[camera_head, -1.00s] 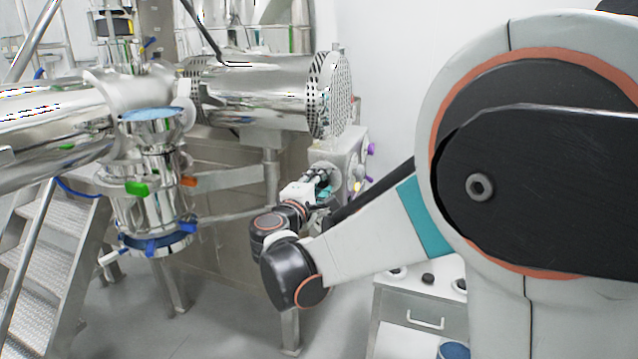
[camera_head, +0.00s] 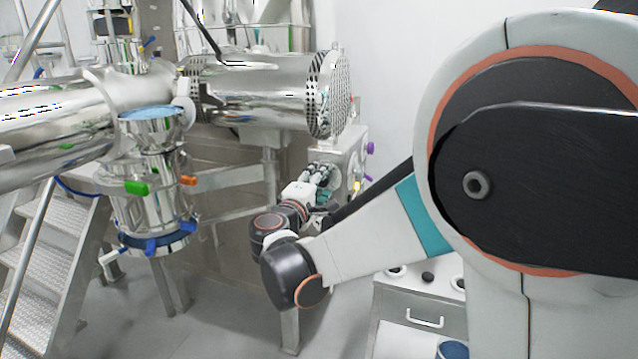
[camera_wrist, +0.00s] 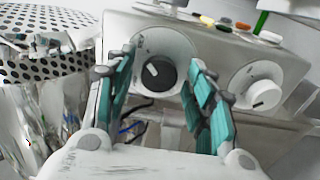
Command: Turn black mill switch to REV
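The black mill switch (camera_wrist: 158,73) is a round black knob with a white pointer mark, on a pale round dial plate on the front of a grey control box (camera_wrist: 200,33). In the wrist view the pointer leans to the upper left; the lettering is too small to read. My gripper (camera_wrist: 165,85) is open, with one teal-padded finger to the left of the knob and one to the right. Both fingers look apart from the knob. In the head view my gripper (camera_head: 322,175) is at the control box (camera_head: 350,150), and the knob is hidden there.
A white knob (camera_wrist: 263,95) sits on the box to the right of the black one. Several coloured buttons (camera_wrist: 240,27) line the box top. A perforated steel drum end (camera_head: 330,95) is close above and left of my gripper. A white cabinet (camera_head: 420,310) stands below my arm.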

